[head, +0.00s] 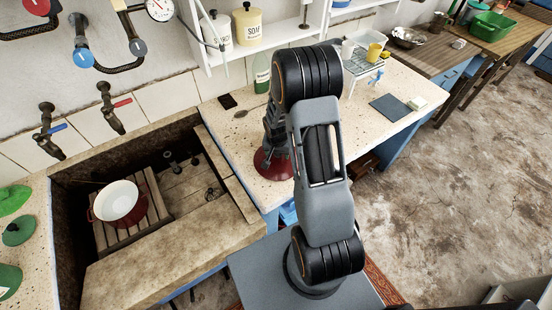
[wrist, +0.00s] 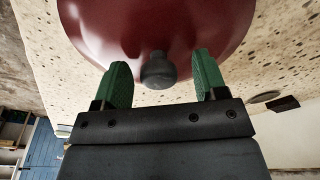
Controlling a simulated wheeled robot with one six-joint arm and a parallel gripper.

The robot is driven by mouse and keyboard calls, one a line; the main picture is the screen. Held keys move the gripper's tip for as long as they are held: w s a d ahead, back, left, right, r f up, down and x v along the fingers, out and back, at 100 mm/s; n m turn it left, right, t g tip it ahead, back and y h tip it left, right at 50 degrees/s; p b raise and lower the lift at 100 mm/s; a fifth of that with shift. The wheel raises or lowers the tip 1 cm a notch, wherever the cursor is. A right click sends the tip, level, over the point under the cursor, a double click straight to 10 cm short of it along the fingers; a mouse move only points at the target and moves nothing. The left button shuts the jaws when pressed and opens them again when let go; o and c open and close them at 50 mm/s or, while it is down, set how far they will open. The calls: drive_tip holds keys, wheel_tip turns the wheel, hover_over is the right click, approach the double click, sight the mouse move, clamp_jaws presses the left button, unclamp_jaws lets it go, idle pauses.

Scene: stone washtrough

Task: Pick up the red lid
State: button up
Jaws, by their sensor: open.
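The red lid (head: 266,165) lies on the speckled counter just right of the stone trough, partly hidden behind my arm in the head view. In the wrist view the lid (wrist: 150,24) fills the top, with its dark round knob (wrist: 158,72) facing my gripper. My gripper (wrist: 161,62) is open, its two green-padded fingers on either side of the knob with gaps visible on both sides. In the head view my gripper is directly over the lid, mostly dark and partly covered by the arm.
A red pot with a white inside (head: 118,202) stands on a wooden slatted rack in the trough. A spoon (head: 246,112) and a small dark block (head: 228,101) lie behind the lid. A green bottle (head: 262,74) stands near the wall. The counter's right end holds a rack with cups.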

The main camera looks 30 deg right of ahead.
drive_tip(key=shift+c, duration=0.3)
drive_tip(key=c, duration=1)
drive_tip(key=shift+c, duration=0.3)
drive_tip(key=shift+r, duration=0.15)
